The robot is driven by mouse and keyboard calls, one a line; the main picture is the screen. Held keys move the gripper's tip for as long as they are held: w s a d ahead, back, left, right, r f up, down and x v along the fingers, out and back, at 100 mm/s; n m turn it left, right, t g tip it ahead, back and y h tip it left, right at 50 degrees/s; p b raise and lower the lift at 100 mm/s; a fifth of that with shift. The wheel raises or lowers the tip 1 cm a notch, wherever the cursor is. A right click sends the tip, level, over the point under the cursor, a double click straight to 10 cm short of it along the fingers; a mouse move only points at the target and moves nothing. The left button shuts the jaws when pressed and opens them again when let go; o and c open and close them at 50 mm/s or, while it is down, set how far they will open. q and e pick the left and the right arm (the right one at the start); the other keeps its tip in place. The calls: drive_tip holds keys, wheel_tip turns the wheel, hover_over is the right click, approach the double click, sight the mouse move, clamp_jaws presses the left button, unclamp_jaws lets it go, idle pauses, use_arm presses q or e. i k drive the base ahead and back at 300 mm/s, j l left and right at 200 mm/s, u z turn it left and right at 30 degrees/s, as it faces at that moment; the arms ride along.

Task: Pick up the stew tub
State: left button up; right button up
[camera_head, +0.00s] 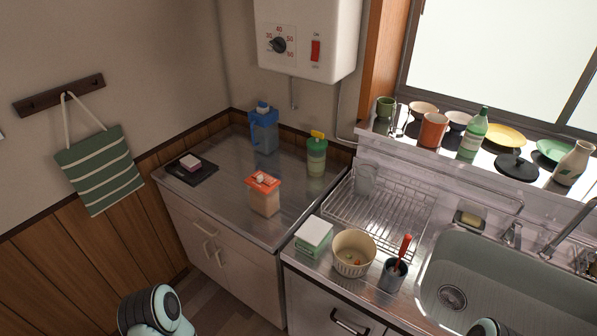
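A clear tub with an orange lid and pinkish-orange contents (264,200) stands upright near the front right of the steel counter. It looks like the stew tub, though no label can be read. Part of my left arm shows at the bottom left, and a small piece of my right arm shows at the bottom edge by the sink. Neither gripper's fingers show, and nothing touches the tub.
A black tray with a pink-topped block (190,164) lies left on the counter. A white-green box (314,236), a cream bowl (353,254) and a utensil cup (393,274) stand right, before the wire rack (395,218). The counter (215,205) is clear left of the tub.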

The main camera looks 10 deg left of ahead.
sight(264, 197)
drive_tip(key=i+j+z, duration=0.1)
drive_tip(key=j+z, duration=0.15)
drive_tip(key=i+j+z, duration=0.1)
drive_tip(key=j+z, duration=0.15)
drive_tip(key=j, duration=0.15)
drive_tip(key=j+z, duration=0.2)
drive_tip(key=i+j+z, duration=0.1)
drive_tip(key=j, duration=0.5)
drive_tip(key=j+z, duration=0.1)
drive_tip(key=j, duration=0.5)
drive_tip(key=i, duration=0.05)
